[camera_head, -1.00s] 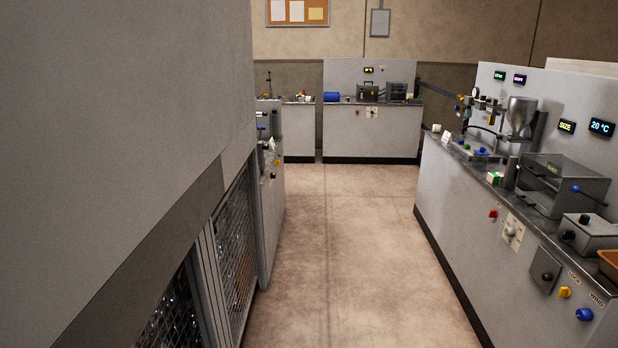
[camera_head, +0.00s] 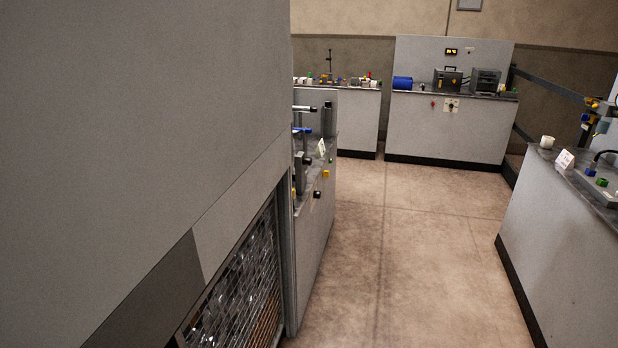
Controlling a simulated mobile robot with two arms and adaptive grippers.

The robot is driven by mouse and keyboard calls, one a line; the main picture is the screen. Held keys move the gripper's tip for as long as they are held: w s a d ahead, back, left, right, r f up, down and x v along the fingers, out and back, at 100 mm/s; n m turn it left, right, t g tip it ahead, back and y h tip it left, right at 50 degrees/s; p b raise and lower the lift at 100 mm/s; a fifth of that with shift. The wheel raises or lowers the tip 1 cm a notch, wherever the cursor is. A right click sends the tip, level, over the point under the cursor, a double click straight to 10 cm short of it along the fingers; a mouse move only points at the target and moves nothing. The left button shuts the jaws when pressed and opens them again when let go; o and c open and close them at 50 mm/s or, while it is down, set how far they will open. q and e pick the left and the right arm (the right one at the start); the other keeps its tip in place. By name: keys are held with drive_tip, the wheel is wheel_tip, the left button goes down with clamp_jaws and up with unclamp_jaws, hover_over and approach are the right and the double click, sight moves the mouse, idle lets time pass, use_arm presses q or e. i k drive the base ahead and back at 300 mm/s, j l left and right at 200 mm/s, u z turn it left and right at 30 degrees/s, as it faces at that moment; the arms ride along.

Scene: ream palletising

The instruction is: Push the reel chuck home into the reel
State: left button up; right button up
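Neither of my grippers shows in the head view. I cannot make out a reel or a reel chuck for certain. A grey machine (camera_head: 318,215) stands just past the large grey panel on the left. It has dark and blue-handled parts on top, a small white card, and yellow and black knobs on its side. A blue cylinder (camera_head: 403,83) lies on the far counter; I cannot tell whether it is a reel.
A large grey cabinet (camera_head: 140,110) with a mesh guard (camera_head: 240,290) fills the left side, close by. A counter (camera_head: 565,230) stands on the right. The floor (camera_head: 400,260) between them is clear up to the far counter (camera_head: 445,130).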

sight(300, 161)
drive_tip(key=i+l+u, duration=0.2)
drive_tip(key=i+u, duration=0.15)
drive_tip(key=u, duration=0.15)
drive_tip(key=i+l+u, duration=0.3)
drive_tip(key=u, duration=0.15)
